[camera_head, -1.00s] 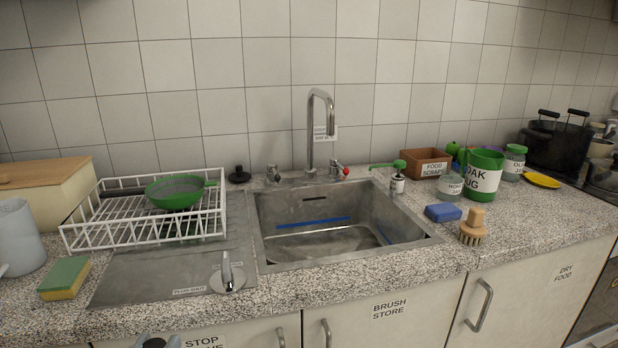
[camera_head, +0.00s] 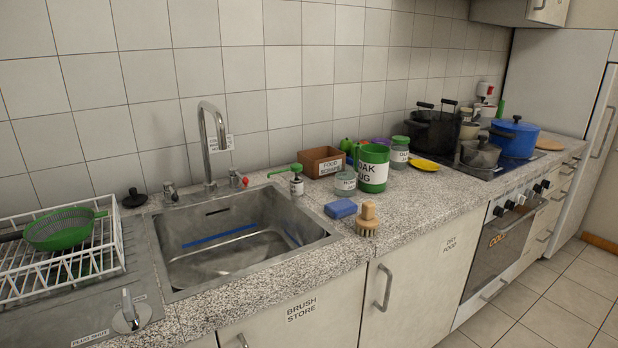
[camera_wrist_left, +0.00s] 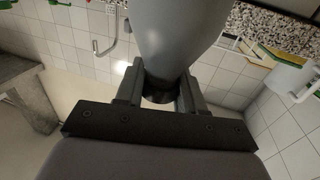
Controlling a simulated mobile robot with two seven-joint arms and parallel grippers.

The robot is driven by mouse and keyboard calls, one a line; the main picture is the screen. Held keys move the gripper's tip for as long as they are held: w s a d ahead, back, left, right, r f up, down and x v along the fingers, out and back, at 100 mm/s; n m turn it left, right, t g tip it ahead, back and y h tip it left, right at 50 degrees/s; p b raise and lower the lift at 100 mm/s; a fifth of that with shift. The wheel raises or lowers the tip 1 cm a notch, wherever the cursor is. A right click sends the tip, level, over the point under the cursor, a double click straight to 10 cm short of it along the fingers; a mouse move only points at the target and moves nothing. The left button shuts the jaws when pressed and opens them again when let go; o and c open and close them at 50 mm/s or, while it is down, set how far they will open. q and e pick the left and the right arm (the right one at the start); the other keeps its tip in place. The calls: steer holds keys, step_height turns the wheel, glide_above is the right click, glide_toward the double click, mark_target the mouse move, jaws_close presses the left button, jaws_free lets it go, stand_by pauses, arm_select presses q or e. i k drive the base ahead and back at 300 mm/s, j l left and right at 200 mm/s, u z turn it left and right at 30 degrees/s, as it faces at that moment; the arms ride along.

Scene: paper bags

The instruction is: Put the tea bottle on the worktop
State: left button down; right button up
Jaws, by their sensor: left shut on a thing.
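In the left wrist view my left gripper (camera_wrist_left: 160,97) is shut on a smooth grey, rounded thing (camera_wrist_left: 178,35), which looks like the tea bottle. It widens away from the fingers, and no label shows. Its far end runs out of the picture. The speckled grey worktop (camera_head: 420,207) runs along the tiled wall in the head view. A strip of it also shows at the top right of the left wrist view (camera_wrist_left: 260,22). Neither gripper shows in the head view now, and my right gripper is in no view.
A sink (camera_head: 235,245) and white dish rack (camera_head: 60,270) take up the left. A blue sponge (camera_head: 340,208), a brush (camera_head: 367,220), a green jug (camera_head: 372,168), jars and a brown box (camera_head: 322,162) stand right of the sink. The front strip beyond the brush is clear.

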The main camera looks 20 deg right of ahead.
mark_target(399, 187)
steer(key=l, duration=0.5)
steer(key=i+l, duration=0.15)
steer(key=l, duration=0.9)
steer(key=i+l, duration=0.15)
steer(key=l, duration=0.9)
steer(key=i+l+z, duration=0.1)
steer(key=l, duration=0.4)
steer(key=i, duration=0.05)
